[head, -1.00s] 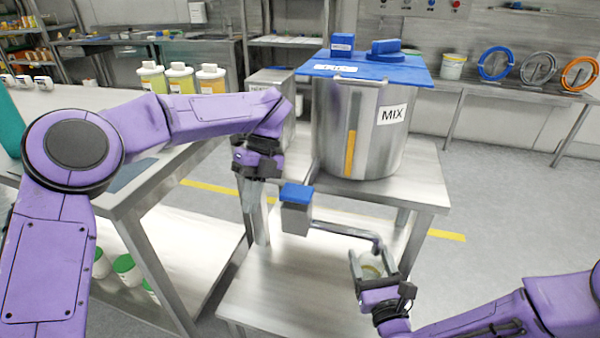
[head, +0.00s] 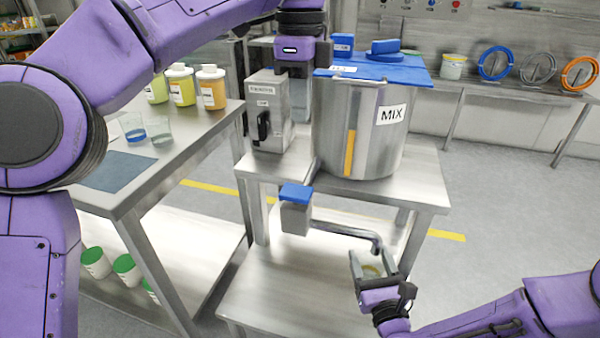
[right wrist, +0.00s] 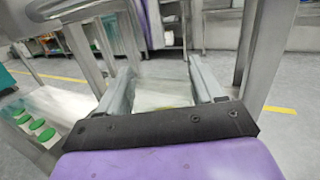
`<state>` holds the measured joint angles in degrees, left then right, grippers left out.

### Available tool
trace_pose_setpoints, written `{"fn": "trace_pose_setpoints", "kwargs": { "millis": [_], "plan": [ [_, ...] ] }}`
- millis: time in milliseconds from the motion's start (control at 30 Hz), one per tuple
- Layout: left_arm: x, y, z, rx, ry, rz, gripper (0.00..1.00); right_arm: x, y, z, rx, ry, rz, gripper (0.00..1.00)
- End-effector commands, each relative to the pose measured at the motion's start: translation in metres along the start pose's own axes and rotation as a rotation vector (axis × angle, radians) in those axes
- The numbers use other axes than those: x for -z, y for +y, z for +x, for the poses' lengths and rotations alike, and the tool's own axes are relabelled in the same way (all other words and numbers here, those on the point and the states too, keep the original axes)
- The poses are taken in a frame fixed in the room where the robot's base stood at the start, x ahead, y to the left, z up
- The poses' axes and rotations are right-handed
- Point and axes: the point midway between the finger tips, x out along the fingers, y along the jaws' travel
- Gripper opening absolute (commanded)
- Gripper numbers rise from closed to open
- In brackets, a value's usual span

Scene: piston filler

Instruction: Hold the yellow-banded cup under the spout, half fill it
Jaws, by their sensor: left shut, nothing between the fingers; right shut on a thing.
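My right gripper (head: 374,268) is shut on a small clear cup (head: 370,271) at the end of the spout (head: 345,231) in the head view. The cup is mostly hidden by the fingers; a faint yellowish tint shows in it, and its fill level cannot be told. In the right wrist view the fingers (right wrist: 165,88) frame a blurred, pale cup (right wrist: 160,102). The spout runs from a grey block with a blue top (head: 295,208). My left gripper (head: 298,100) is shut and empty, pointing down between the labelled control box (head: 268,95) and the MIX tank (head: 350,125).
The control box has a black lever (head: 262,127) on its front. On the left table (head: 200,137) stand two clear cups, one blue-banded (head: 133,130), and several bottles (head: 182,85). The lower shelf (head: 270,285) around the right gripper is largely clear.

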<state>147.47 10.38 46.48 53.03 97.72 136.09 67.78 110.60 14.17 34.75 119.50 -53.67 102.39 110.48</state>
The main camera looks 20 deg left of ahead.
Motion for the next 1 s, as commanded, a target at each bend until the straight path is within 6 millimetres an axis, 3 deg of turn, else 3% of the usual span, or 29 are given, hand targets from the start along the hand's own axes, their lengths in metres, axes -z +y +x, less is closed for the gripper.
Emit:
{"fn": "trace_pose_setpoints", "kwargs": {
  "millis": [167, 600, 800, 1000],
  "plan": [
    [-0.001, 0.001, 0.026, -0.006, 0.002, 0.004, 0.00, 0.000, 0.000, 0.000, 0.000, 0.000, 0.000, 0.37],
    [-0.001, 0.001, 0.118, -0.003, 0.001, 0.001, 0.00, 0.000, 0.000, 0.000, 0.000, 0.000, 0.000, 0.37],
    [0.000, 0.000, 0.136, -0.001, 0.000, 0.001, 0.00, 0.000, 0.000, 0.000, 0.000, 0.000, 0.000, 0.37],
    [0.000, 0.000, 0.138, 0.000, 0.001, 0.000, 0.00, 0.000, 0.000, 0.000, 0.000, 0.000, 0.000, 0.37]
  ]
}}
